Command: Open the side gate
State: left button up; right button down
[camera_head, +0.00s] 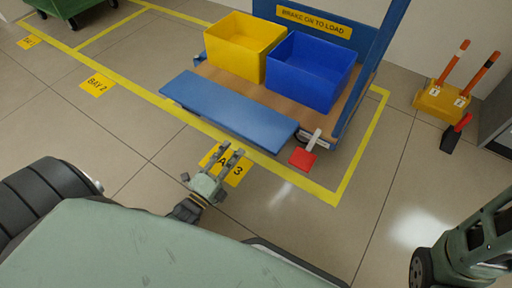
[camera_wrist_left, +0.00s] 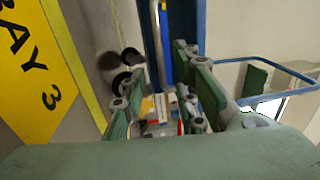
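The side gate (camera_head: 228,104) is a long blue panel along the near side of a cart with a wooden deck (camera_head: 313,114). I cannot tell for sure how far it is tilted. My left gripper (camera_head: 231,150) is in front of the gate, over the yellow BAY 3 floor label (camera_head: 236,174). Its fingers (camera_wrist_left: 162,88) are apart with nothing held between them, and it appears clear of the gate. A red pedal (camera_head: 302,159) on a pale bar sticks out at the cart's near right corner. My right arm shows at the lower right, but its gripper does not.
A yellow bin (camera_head: 244,48) and a blue bin (camera_head: 310,70) stand on the deck. A BRAKE ON TO LOAD sign (camera_head: 314,22) is on the cart's back panel. An orange-striped post stand (camera_head: 441,101) is at right. Floor in front is clear.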

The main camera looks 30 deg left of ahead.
aim_at(245, 137)
pick_arm(q)
jog(key=w+b, duration=0.1)
jog(key=w, duration=0.1)
jog(key=w+b, duration=0.1)
jog(key=w, duration=0.2)
jog(key=w+r+b, duration=0.1)
jog(key=w, duration=0.1)
jog(key=shift+w+d+r, duration=0.1)
jog(key=shift+w+d, duration=0.15)
jog(key=shift+c, duration=0.3)
grip_shut()
jog(key=shift+r, duration=0.1)
